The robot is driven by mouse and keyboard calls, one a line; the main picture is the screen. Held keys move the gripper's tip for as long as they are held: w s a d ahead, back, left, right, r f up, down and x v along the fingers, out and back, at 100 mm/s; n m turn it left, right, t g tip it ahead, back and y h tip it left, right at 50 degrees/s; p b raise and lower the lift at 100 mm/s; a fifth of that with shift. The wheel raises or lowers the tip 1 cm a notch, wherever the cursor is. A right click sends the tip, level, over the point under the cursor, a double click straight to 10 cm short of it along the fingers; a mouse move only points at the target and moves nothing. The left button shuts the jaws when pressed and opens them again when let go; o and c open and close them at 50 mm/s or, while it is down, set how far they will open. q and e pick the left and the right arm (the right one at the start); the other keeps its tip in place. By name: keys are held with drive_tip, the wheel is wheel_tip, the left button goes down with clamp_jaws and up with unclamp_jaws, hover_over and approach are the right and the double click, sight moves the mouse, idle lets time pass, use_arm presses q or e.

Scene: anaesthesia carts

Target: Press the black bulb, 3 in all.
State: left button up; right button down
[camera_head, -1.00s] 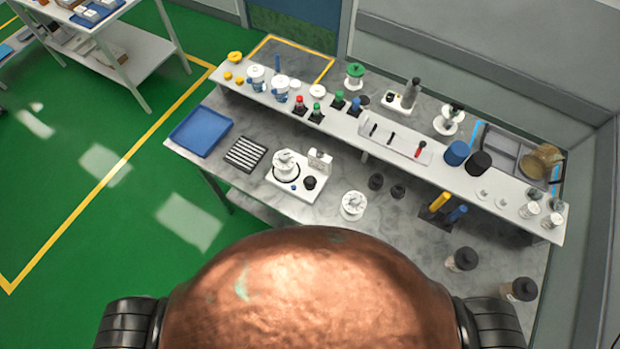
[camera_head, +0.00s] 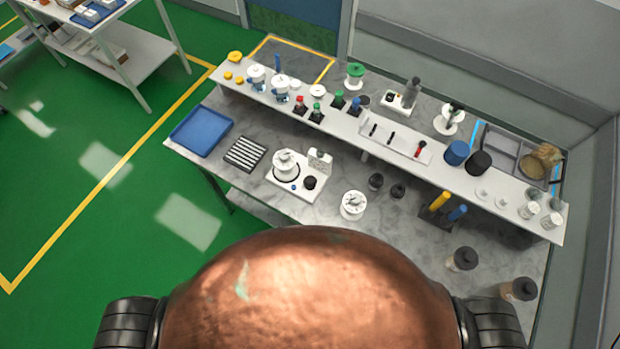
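A small black rounded piece (camera_head: 310,183) sits on the front right part of a white device (camera_head: 309,193) on the marble-topped table. It may be the black bulb, but it is too small to be sure. Two other small dark pieces, one (camera_head: 376,181) and another (camera_head: 398,190), stand to its right on the tabletop. A larger black rounded piece (camera_head: 479,162) is on the raised white shelf beside a blue one. Neither of my grippers shows in the head view. My own copper-coloured body fills the bottom middle.
The marble table (camera_head: 310,226) bears a blue tray (camera_head: 201,131), a black-and-white striped rack (camera_head: 245,153), a white round piece (camera_head: 353,205) and dark-topped jars on the right. A raised white shelf (camera_head: 350,136) holds several bottles. Green floor is open at left.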

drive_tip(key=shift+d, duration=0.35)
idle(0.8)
